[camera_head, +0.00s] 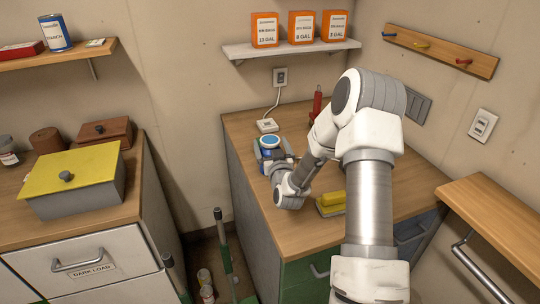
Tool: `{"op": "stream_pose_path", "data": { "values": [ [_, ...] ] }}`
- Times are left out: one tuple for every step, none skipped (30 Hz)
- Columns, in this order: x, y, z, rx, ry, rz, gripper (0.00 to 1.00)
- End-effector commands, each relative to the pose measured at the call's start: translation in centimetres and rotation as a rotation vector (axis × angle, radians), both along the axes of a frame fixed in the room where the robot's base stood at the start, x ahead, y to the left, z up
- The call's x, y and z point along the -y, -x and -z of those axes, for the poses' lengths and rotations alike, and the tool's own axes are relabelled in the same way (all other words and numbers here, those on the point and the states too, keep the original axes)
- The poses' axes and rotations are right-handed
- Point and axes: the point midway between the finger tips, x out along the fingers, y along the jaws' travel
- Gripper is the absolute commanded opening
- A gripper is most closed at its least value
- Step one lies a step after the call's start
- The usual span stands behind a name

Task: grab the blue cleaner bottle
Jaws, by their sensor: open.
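A small blue and white container (269,141), which looks like the blue cleaner bottle, stands upright on the wooden counter (240,124) near its left side. My arm reaches over the counter from the front right. My gripper (275,160) is at the container, low over the counter and on its near side. The jaws are open. The container's lower part is hidden by the gripper, and I cannot tell whether the fingers are around it or touch it.
A yellow brush or sponge (331,203) lies right of my wrist. A red bottle (317,101) stands behind, and a white charger (267,125) with a cable lies near the wall. A grey box with a yellow lid (73,168) sits on the left cabinet. A wooden ledge (505,215) is at right.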

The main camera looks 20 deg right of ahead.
Motion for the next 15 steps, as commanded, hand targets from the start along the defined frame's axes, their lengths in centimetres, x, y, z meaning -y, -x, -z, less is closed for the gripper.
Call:
{"op": "stream_pose_path", "data": {
  "values": [
    [0.1,-0.6,0.0,0.002,-0.001,0.0,1.0],
    [0.1,-0.9,0.0,0.001,-0.001,0.0,1.0],
    [0.2,-1.2,0.0,0.001,-0.001,0.0,1.0],
    [0.2,-1.4,0.0,0.0,-0.001,0.0,1.0],
    [0.2,-1.5,0.0,0.0,-0.001,0.0,1.0],
    [0.2,-1.6,0.0,0.0,-0.001,0.0,1.0],
    [0.2,-1.6,0.0,0.0,-0.001,0.0,1.0],
    [0.2,-1.7,0.0,0.0,0.0,0.0,1.0],
    [0.2,-1.6,0.0,0.0,0.0,-0.001,1.0],
    [0.2,-1.6,0.0,0.0,0.0,-0.001,1.0],
    [0.2,-1.6,0.0,0.0,0.0,-0.001,1.0],
    [0.2,-1.6,0.0,0.0,0.0,-0.001,1.0],
    [0.2,-1.6,0.0,0.0,0.0,-0.001,0.98],
    [0.2,-1.6,0.0,0.0,0.0,-0.001,0.93],
    [0.2,-1.6,0.0,0.0,0.0,-0.001,0.86]
  ]
}}
